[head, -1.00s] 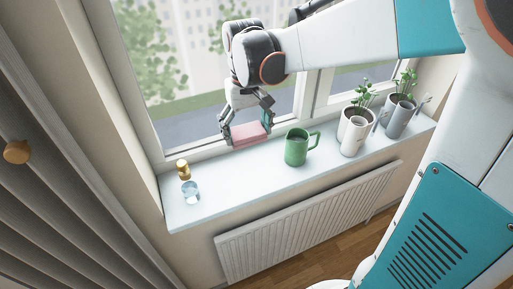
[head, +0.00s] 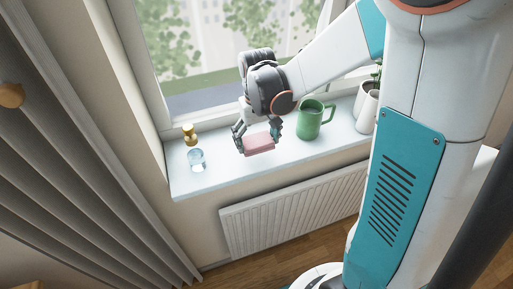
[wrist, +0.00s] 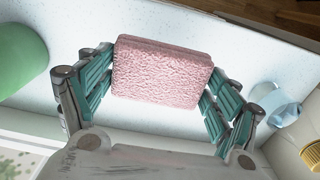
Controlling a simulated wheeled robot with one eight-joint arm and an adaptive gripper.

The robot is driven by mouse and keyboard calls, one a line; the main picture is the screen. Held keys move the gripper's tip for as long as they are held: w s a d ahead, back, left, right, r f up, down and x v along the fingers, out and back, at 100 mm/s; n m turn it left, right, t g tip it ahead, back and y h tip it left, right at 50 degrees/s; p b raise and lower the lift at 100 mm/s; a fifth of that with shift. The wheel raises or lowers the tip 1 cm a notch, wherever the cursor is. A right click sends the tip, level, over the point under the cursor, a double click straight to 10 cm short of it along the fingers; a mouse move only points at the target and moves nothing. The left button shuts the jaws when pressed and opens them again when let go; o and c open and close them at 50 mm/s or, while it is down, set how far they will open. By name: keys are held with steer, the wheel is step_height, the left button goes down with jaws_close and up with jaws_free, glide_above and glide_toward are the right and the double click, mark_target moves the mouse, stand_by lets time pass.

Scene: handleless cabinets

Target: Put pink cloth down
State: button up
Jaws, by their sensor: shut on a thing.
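The pink cloth (head: 259,143) is a small folded block with a fuzzy surface. My gripper (head: 257,140) is shut on it, with one finger at each end. In the wrist view the pink cloth (wrist: 161,72) sits between the teal-padded fingers of my gripper (wrist: 158,88). In the head view the cloth is over the front part of the white windowsill (head: 215,178), between a green mug and a small glass. I cannot tell whether it touches the sill.
The green mug (head: 309,122) stands close to the right of my gripper. A glass (head: 197,160) and a gold-coloured small item (head: 190,133) stand to the left. Potted plants (head: 366,108) are farther right, partly hidden by my arm. A radiator (head: 290,205) is below the sill.

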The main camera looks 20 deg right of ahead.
mark_target(257, 147)
steer(key=shift+f+b, duration=0.6)
steer(key=shift+f, duration=1.3)
steer(key=o, duration=1)
steer(key=shift+f, duration=0.1)
